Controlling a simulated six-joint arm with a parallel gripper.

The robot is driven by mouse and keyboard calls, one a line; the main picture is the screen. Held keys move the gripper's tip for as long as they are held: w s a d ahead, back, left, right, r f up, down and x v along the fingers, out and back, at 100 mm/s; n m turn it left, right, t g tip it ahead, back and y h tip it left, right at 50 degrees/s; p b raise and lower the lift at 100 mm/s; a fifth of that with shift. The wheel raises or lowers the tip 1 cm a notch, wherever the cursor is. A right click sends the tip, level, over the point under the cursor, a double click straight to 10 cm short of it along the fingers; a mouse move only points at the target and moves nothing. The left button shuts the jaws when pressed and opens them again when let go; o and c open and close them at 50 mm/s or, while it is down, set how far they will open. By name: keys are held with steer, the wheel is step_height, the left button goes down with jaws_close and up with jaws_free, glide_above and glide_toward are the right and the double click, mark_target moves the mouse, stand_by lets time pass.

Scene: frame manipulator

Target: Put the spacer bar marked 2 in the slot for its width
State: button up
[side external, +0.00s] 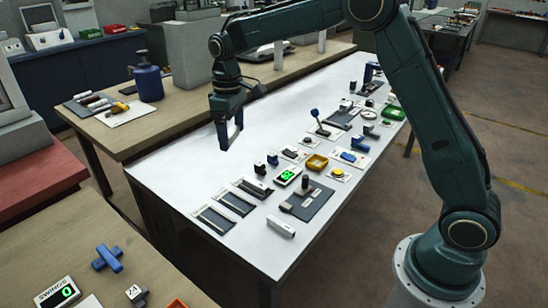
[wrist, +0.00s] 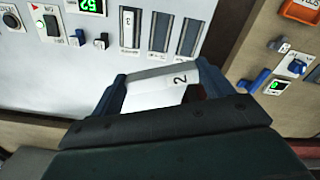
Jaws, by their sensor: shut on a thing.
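In the wrist view my gripper (wrist: 163,75) is shut on a white spacer bar (wrist: 160,86) marked 2, which lies across between the two fingers. Three slots stand side by side in the wrist view. The left one holds a pale bar (wrist: 130,28), its mark looking like a 3. The middle slot (wrist: 160,32) and right slot (wrist: 187,38) look dark and empty. The side view also shows the near slot (side external: 213,220) and middle slot (side external: 237,204).
A loose grey bar (side external: 281,228) lies near the table's front edge. A dark plate (side external: 310,203) with a knob and a green display (side external: 287,176) are close to the slots. A lever (side external: 318,122) stands farther back. The table's left strip is clear.

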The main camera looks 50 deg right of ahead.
step_height(320, 180, down, 15)
steer(key=shift+r, duration=0.1)
stand_by(0.3)
steer(key=shift+f, duration=2.15)
steer(key=shift+f, duration=0.6)
steer(key=o, duration=1)
steer(key=shift+o, duration=0.2)
steer(key=shift+r, duration=0.15)
